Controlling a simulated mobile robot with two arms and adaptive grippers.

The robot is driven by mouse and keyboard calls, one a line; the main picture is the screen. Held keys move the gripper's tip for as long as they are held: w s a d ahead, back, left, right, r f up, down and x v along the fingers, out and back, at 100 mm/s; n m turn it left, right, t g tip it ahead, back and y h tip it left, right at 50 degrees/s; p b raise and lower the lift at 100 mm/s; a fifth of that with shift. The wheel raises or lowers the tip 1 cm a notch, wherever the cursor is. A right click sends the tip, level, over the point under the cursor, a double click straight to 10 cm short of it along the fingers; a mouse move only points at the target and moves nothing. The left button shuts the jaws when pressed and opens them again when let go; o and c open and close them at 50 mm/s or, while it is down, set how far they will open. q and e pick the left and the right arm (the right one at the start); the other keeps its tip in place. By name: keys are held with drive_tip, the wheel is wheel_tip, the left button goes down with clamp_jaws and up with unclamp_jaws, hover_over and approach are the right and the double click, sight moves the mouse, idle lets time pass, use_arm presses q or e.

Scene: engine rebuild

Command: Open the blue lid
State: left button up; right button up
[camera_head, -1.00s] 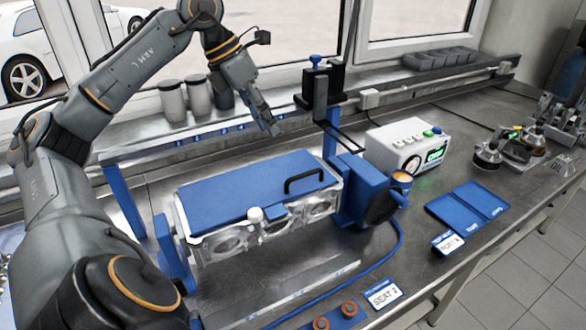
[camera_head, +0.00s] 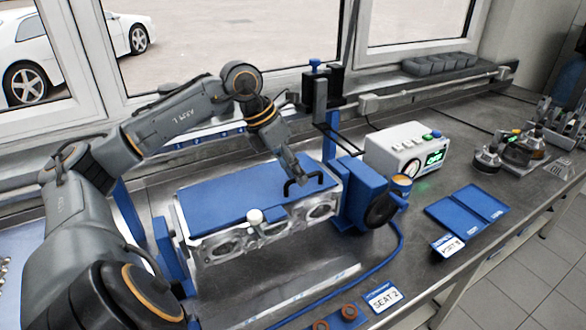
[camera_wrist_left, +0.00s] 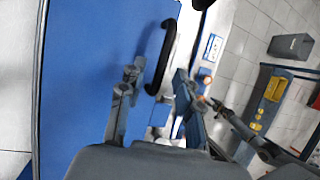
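The blue lid (camera_head: 225,196) lies closed on the clear-walled box (camera_head: 215,243), and it fills the left of the wrist view (camera_wrist_left: 95,60). Its black handle (camera_head: 318,174) is an arched bar near the lid's right end; it also shows in the wrist view (camera_wrist_left: 169,45). My left gripper (camera_head: 299,182) is down at the handle. In the wrist view its fingers (camera_wrist_left: 158,78) are apart, with the handle's lower end between them; whether they touch it I cannot tell. My right gripper is not in view.
A blue block with a black round part (camera_head: 380,209) stands right of the box. A white device with a green display (camera_head: 407,150) is behind it. A black post (camera_head: 320,103) rises behind the box. A blue folder (camera_head: 467,208) lies to the right. A blue hose crosses the bench.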

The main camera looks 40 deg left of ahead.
use_arm(q)
clamp_jaws()
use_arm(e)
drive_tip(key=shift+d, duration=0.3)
use_arm(q)
drive_tip(key=shift+r, duration=0.15)
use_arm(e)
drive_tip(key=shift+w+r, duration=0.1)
